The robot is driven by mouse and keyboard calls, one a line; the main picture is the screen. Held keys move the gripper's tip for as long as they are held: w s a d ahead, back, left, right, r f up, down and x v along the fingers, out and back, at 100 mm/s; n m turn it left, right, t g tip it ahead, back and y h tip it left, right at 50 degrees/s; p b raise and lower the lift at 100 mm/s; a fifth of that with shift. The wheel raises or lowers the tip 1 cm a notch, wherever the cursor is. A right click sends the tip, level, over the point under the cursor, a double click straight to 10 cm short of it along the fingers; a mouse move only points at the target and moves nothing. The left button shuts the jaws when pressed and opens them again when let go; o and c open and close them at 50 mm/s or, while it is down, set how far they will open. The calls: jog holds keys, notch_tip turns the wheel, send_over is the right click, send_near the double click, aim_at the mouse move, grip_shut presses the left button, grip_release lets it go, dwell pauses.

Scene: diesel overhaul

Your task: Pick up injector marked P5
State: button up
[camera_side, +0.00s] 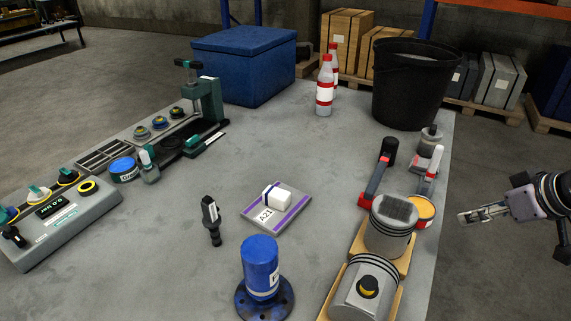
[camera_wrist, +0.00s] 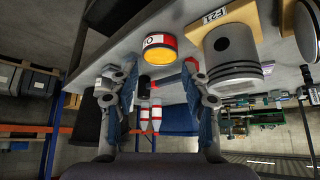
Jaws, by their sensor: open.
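No marking P5 can be read in either view, so I cannot tell which part is that injector. A small dark upright part with a pale label (camera_side: 211,220) stands left of the A21 block on the grey table; it may be an injector. Several round parts with yellow centres (camera_side: 159,122) sit in a row in the grey rack at the back left. My gripper (camera_side: 466,217) is off the table's right edge, pointing left, apart from everything. In the wrist view my gripper (camera_wrist: 158,88) has its two fingers spread with nothing held between them.
Pistons on wooden blocks (camera_side: 390,225), an orange-topped can (camera_side: 425,209) and red-handled tools (camera_side: 376,178) line the table's right edge near my gripper. A blue cylinder on a flange (camera_side: 260,266) stands at the front. A black bucket (camera_side: 412,85) stands behind. The table's middle is mostly clear.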

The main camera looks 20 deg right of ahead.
jog(key=w+a+r+n+g+y, duration=0.1)
jog(key=w+a+r, duration=0.35)
jog(key=a, duration=0.25)
jog(key=w+a+r+n, duration=0.2)
jog(key=w+a+r, duration=0.1)
jog(key=w+a, duration=0.35)
jog(key=w+a+r+n+g+y, duration=0.1)
jog(key=w+a+r, duration=0.35)
jog(key=a, duration=0.25)
jog(key=n+g, duration=0.2)
jog(key=n, duration=0.2)
send_near(208, 199)
jog(key=shift+y, duration=0.4)
jog(key=x, duration=0.4)
jog(key=shift+w+f, duration=0.1)
jog(key=shift+f, duration=0.05)
jog(key=shift+d+x, duration=0.15)
jog(key=shift+x, duration=1.5)
jog(key=shift+d+x, duration=0.15)
jog(key=shift+x, duration=1.5)
grip_shut()
